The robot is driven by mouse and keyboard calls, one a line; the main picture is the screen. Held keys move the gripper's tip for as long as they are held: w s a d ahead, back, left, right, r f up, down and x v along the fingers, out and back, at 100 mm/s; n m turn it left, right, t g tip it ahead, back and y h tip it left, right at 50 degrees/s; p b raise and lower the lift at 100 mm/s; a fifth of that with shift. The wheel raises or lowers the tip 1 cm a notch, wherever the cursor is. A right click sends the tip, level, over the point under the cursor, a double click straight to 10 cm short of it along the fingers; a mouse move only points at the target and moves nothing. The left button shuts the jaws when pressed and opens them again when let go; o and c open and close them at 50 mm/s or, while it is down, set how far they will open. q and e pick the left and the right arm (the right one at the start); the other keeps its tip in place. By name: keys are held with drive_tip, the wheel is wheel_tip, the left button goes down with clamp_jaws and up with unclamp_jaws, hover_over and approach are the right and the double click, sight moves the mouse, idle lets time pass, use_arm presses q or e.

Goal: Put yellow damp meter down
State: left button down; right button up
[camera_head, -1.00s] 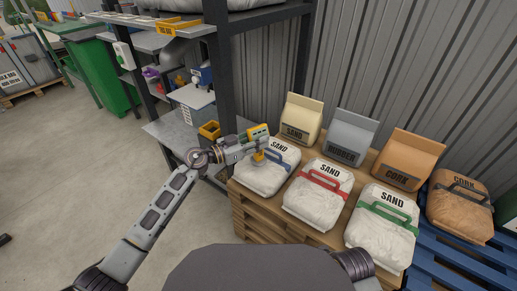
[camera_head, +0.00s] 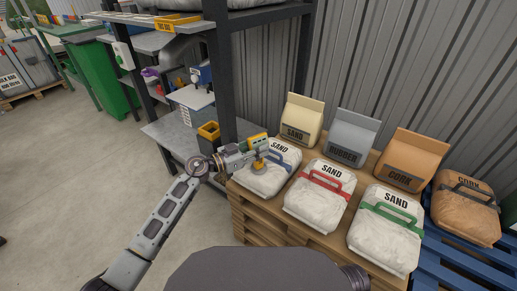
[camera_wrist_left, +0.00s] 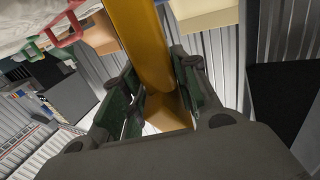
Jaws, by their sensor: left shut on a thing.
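My left gripper (camera_head: 250,154) reaches in from the left and is shut on the yellow damp meter (camera_head: 257,139). The meter's yellow body with a greenish face shows above the fingers, and an orange-yellow part shows below them. In the left wrist view the meter (camera_wrist_left: 147,45) is a long yellow shape between the two fingers (camera_wrist_left: 163,100). The gripper is over the left end of the white sand bag with a blue handle (camera_head: 267,178). I cannot tell whether the meter touches the bag. My right gripper is out of view.
Sand bags with red (camera_head: 319,198) and green (camera_head: 384,232) handles lie on the wooden pallet (camera_head: 285,229). Upright sand (camera_head: 301,117), rubber (camera_head: 351,138) and cork (camera_head: 409,161) bags stand behind.

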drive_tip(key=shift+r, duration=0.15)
use_arm(q)
drive_tip(key=c, duration=1.1)
unclamp_jaws()
drive_tip(key=shift+f, duration=0.1)
drive_tip(key=shift+s+a, duration=0.35)
drive_tip(key=shift+a, duration=0.3)
drive_tip(key=shift+r+p+v, duration=0.2)
drive_tip(key=shift+p+v, duration=0.4)
drive_tip(key=shift+v, duration=0.4)
drive_tip(key=shift+p+v, duration=1)
drive_tip(key=shift+v, duration=3.3)
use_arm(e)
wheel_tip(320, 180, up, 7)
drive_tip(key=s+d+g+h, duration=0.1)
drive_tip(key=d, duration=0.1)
